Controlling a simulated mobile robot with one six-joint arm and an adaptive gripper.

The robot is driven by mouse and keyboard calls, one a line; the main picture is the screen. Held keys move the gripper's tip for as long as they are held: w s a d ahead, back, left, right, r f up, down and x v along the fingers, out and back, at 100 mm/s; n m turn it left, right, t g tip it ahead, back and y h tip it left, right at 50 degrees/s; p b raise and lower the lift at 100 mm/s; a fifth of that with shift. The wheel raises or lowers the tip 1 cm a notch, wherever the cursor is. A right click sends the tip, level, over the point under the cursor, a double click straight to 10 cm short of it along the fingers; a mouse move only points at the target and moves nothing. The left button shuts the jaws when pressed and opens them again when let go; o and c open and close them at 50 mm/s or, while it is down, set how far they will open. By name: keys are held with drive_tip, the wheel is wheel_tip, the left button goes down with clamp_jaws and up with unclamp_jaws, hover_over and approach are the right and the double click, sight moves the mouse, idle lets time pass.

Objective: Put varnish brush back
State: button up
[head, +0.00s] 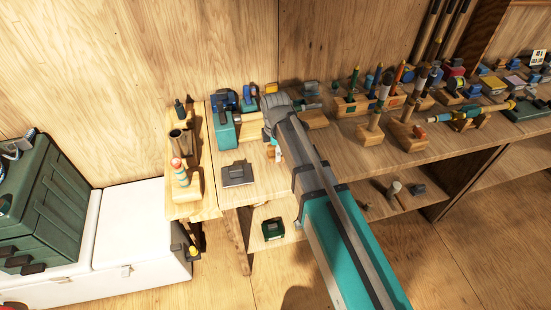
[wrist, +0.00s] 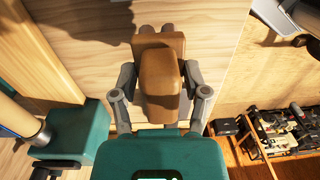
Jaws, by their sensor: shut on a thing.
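My gripper (wrist: 161,78) is shut on a brown wooden piece (wrist: 160,95) in the wrist view, one grey finger on each side. A wider brown part (wrist: 158,44) shows just beyond it; I cannot tell whether the two are joined. I cannot tell whether the held piece is the varnish brush, as no bristles show. In the head view my arm crosses the workbench (head: 330,140) and hides most of my gripper and what it holds. Brush-like tools (head: 375,125) stand in wooden blocks right of my arm; I cannot tell which is a varnish brush.
A teal box (head: 225,131) and a grey box (head: 238,174) sit left of my arm. A narrow side shelf (head: 207,205) holds bottles. A white cooler (head: 140,225) and green tackle box (head: 45,205) stand at left. A lower shelf holds a small green tray (head: 273,229).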

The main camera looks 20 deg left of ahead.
drive_tip(key=shift+f+b, duration=1.3)
drive_tip(key=shift+f, duration=0.25)
drive_tip(key=shift+f, duration=0.15)
drive_tip(key=o, duration=1)
wheel_tip(320, 180, up, 12)
drive_tip(key=p, duration=1.2)
drive_tip(key=shift+w+a+r, duration=0.1)
drive_tip(key=shift+w+r, duration=0.05)
drive_tip(key=shift+r, duration=0.05)
